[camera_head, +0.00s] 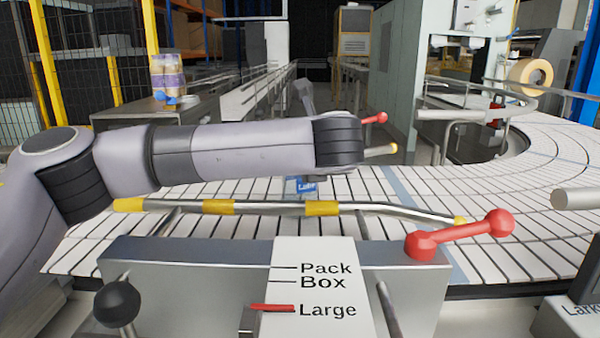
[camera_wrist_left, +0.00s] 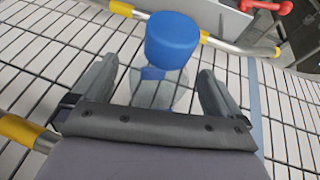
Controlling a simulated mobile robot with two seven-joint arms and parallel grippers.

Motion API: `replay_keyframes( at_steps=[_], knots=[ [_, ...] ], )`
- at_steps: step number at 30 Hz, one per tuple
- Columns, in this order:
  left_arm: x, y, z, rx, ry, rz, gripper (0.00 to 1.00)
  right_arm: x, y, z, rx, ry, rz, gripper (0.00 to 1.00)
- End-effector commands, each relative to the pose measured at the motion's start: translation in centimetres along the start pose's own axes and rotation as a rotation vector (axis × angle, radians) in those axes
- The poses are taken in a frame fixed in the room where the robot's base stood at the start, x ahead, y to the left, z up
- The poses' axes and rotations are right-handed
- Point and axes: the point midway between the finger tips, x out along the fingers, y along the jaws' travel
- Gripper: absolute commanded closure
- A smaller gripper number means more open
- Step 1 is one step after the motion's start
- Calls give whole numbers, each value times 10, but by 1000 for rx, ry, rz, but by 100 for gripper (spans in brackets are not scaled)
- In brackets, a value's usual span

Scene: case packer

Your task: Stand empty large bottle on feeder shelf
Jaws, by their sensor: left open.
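The large bottle is clear with a blue cap (camera_wrist_left: 172,40). In the left wrist view it stands between the two fingers of my left gripper (camera_wrist_left: 170,88), which are open with a gap on each side. In the head view only its blue label (camera_head: 305,185) shows, below my left forearm, over the white slatted conveyor (camera_head: 490,195). My forearm hides the rest of the bottle and my left gripper there. I cannot make out the feeder shelf for certain. My right gripper is not in view.
A steel rail with yellow bands (camera_head: 270,208) runs along the conveyor's near side. In front stands a selector plate (camera_head: 315,255) marked Pack, Box and Large, with a red pointer (camera_head: 272,307) at Large. A red-knobbed lever (camera_head: 460,235) sits to its right.

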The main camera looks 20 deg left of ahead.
Motion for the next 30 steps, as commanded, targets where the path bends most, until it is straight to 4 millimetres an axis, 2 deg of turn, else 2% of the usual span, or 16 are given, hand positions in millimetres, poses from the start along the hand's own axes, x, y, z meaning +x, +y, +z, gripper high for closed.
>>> replay_keyframes(
  at_steps=[3,6,15,20,22,23,30],
  knots=[
    [19,1,0,-2,1,5,0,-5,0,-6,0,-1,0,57],
    [30,1,-1,-2,1,3,0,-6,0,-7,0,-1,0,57],
    [35,0,-2,-1,1,1,0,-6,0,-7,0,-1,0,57],
    [35,0,-2,-1,1,1,52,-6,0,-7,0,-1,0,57],
    [35,0,-2,-1,1,1,55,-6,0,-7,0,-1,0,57],
    [35,0,-2,-1,0,1,59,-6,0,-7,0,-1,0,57],
    [34,0,2,-2,-1,2,59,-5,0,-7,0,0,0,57]
  ],
)
